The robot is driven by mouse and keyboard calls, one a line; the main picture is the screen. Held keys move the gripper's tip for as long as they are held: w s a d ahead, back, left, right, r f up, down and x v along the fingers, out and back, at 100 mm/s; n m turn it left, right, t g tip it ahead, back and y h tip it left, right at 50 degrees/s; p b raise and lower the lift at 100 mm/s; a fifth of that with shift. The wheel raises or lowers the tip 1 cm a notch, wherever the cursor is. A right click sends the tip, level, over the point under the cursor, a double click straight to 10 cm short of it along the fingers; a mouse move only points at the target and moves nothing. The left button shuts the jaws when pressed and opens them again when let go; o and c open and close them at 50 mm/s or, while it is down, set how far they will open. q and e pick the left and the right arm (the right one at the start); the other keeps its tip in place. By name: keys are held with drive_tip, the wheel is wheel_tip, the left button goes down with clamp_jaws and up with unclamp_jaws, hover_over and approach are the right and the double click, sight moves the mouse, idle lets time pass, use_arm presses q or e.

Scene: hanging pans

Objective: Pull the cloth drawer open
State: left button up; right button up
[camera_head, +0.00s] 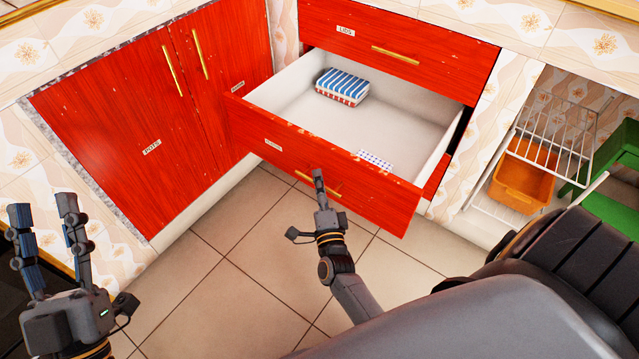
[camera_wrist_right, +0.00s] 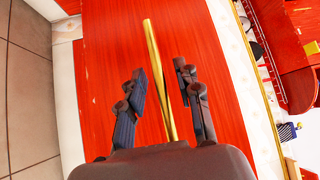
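The red drawer (camera_head: 365,190) with a blurred front label stands pulled out from the cabinet. Inside its white tray (camera_head: 290,92) are a folded blue-and-white striped cloth (camera_head: 342,84) and a dotted cloth (camera_head: 376,159) by the front panel. The drawer's gold handle (camera_head: 303,176) is partly hidden by my right gripper (camera_head: 319,177). In the right wrist view, the handle (camera_wrist_right: 151,45) runs between the fingers of my right gripper (camera_wrist_right: 160,72), with gaps beside it. My left gripper (camera_head: 45,208) is open and empty at the far left, away from the drawer.
A closed drawer (camera_head: 440,60) is above the open one. Closed red cupboard doors (camera_head: 130,120) stand at left, close to the drawer's left corner. A wire rack (camera_head: 555,135) and an orange bin (camera_head: 525,180) are at right. Tiled floor (camera_head: 245,240) is clear in front.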

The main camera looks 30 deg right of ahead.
drive_tip(key=v, duration=1.2)
